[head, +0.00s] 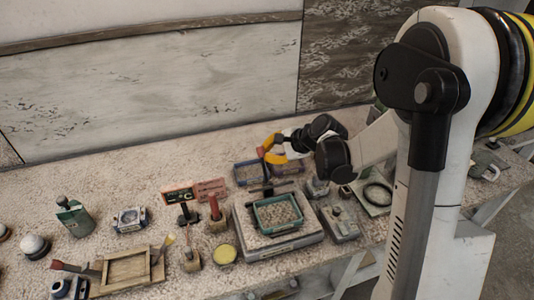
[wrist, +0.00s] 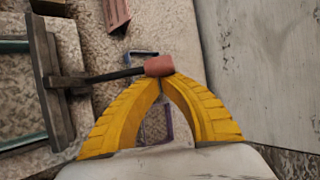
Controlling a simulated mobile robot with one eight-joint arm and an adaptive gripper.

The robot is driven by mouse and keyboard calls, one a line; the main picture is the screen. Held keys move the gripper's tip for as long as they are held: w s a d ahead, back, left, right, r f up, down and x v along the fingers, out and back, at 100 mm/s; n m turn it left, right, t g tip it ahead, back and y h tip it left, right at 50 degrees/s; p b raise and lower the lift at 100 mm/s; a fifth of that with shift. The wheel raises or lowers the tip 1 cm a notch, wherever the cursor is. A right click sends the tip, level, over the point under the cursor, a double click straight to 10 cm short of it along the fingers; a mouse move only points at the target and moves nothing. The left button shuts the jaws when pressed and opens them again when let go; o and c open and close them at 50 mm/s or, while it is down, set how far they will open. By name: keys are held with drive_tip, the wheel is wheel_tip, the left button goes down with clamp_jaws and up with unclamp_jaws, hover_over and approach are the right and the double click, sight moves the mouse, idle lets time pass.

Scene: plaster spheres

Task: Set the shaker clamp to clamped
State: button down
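The shaker (head: 290,244) is a light box on the table, bearing a green tray (head: 258,226) of pale spheres. The tray's edge also shows in the wrist view (wrist: 18,47). A dark clamp bar (wrist: 48,75) crosses the shaker's edge there. Its lever (wrist: 105,76) sticks out sideways and ends in a red knob (wrist: 158,66). My gripper (wrist: 161,80) has its yellow fingertips together right at the knob's lower edge. No gap shows between the tips, and I cannot tell whether they touch the knob. In the head view my gripper (head: 270,150) is behind the shaker.
A blue wire basket (head: 243,175) stands behind the shaker, close to my gripper. Red-handled tools (head: 214,208), a yellow dish (head: 225,254) and a wooden frame (head: 127,269) stand to the left. A grey device (head: 341,224) is at the right. The wall rises behind.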

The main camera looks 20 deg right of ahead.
drive_tip(key=shift+s+r+t, duration=0.15)
drive_tip(key=shift+s+t, duration=0.05)
drive_tip(key=shift+t, duration=0.2)
drive_tip(key=shift+b, duration=0.3)
drive_tip(key=s+r+t+b, duration=0.1)
drive_tip(key=s, duration=0.1)
drive_tip(key=s+r+n+t+b, duration=0.1)
drive_tip(key=b, duration=0.1)
drive_tip(key=s+r+t+y+b, duration=0.1)
drive_tip(key=s+t, duration=0.1)
drive_tip(key=shift+s+r+n, duration=0.1)
drive_tip(key=shift+s+n, duration=0.2)
drive_tip(key=shift+s, duration=0.05)
drive_tip(key=shift+s+b, duration=0.35)
drive_tip(key=shift+s, duration=0.95)
